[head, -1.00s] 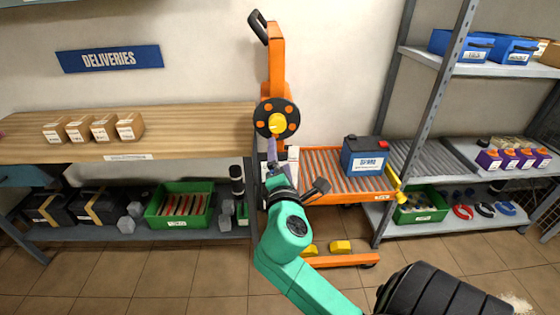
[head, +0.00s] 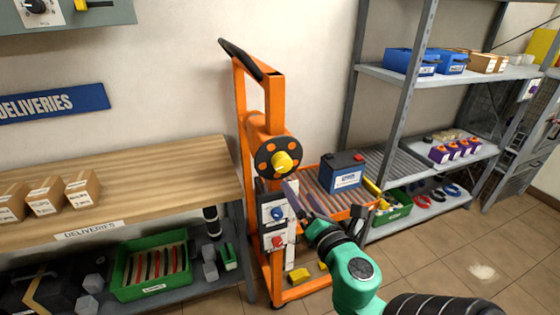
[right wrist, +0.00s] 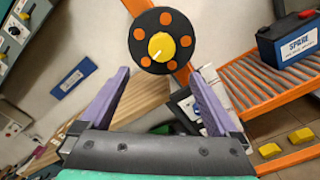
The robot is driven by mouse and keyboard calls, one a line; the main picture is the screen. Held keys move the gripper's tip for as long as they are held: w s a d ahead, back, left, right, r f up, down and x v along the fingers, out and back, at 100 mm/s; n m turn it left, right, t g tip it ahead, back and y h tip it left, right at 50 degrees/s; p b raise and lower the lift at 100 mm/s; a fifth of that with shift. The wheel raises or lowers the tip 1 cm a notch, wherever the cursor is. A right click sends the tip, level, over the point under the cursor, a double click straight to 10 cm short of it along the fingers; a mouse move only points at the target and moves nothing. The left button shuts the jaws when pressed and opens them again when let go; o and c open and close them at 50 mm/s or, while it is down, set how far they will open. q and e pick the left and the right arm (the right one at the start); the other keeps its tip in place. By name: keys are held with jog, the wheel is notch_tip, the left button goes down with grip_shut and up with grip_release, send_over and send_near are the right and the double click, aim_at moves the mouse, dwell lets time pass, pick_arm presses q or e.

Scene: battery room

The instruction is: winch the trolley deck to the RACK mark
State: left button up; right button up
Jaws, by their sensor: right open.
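The orange trolley (head: 244,115) stands between the bench and the rack. Its winch wheel (head: 279,158), a black disc with orange spots and a yellow hub, is on the mast. The roller deck (head: 315,186) carries a blue battery (head: 342,172) and lies close to the rack's rollers. My right gripper (head: 299,196) is open and empty, just below and right of the wheel. In the right wrist view the purple fingers (right wrist: 160,76) are spread, with the wheel (right wrist: 161,40) ahead between and above their tips, apart from them. I cannot read a RACK mark. My left gripper is out of view.
The DELIVERIES bench (head: 150,170) with cartons is left. The grey rack (head: 400,110) is right. Floor (head: 450,255) at the right front is mostly clear.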

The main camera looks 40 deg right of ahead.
aim_at(283, 167)
jog(key=p+x, duration=0.3)
jog(key=x, duration=0.9)
jog(key=shift+d+r, duration=0.1)
jog(key=shift+d, duration=0.1)
jog(key=shift+w+d, duration=0.3)
jog(key=shift+w, duration=0.1)
jog(key=shift+a, duration=0.1)
jog(key=c, duration=1.4)
jog(key=m, duration=0.3)
jog(key=shift+m, duration=0.3)
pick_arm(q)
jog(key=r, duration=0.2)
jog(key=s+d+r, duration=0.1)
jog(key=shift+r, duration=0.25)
